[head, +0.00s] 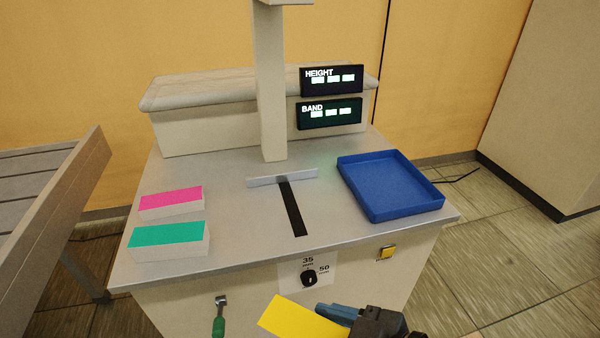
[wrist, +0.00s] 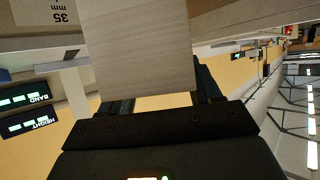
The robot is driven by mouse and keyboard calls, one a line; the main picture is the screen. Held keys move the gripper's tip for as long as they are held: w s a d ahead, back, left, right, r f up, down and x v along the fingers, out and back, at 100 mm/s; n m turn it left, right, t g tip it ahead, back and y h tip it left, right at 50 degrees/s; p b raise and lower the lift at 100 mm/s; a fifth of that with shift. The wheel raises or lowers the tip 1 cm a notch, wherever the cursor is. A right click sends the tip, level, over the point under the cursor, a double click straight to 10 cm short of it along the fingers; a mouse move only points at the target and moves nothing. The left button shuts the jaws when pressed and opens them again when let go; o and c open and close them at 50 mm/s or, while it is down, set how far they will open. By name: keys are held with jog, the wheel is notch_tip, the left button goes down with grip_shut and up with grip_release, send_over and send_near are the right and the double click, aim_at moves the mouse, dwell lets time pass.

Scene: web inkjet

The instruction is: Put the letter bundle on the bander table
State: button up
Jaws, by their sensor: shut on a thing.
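My gripper (head: 348,318) is shut on a yellow-topped letter bundle (head: 298,318), low in front of the bander table at the bottom of the head view. In the wrist view the bundle's pale, layered paper face (wrist: 140,45) lies between the fingers of my gripper (wrist: 160,98). The bander table (head: 235,235) has a grey top with a dark slot (head: 292,210) and a low metal fence (head: 282,178) behind it. A pink-topped bundle (head: 171,201) and a teal-topped bundle (head: 168,238) lie on its left side.
A blue tray (head: 390,187) sits empty on the table's right. A column (head: 270,90) rises behind the fence, beside the HEIGHT (head: 332,80) and BAND displays (head: 330,113). The front has a dial (head: 309,278), yellow button (head: 386,252) and green-handled lever (head: 219,322). Tabletop around the slot is clear.

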jog(key=w+d+f+m+t+h, duration=0.3)
jog(key=w+d+f+m+h, duration=0.1)
jog(key=d+f, duration=0.5)
jog(key=w+d+f+m+t+h, duration=0.3)
jog(key=w+d+f+m+h, duration=0.1)
jog(key=d+f+m+h, duration=0.3)
jog(key=shift+w+d+f+m, duration=0.4)
jog(key=shift+d+f, duration=0.5)
jog(key=shift+d, duration=0.25)
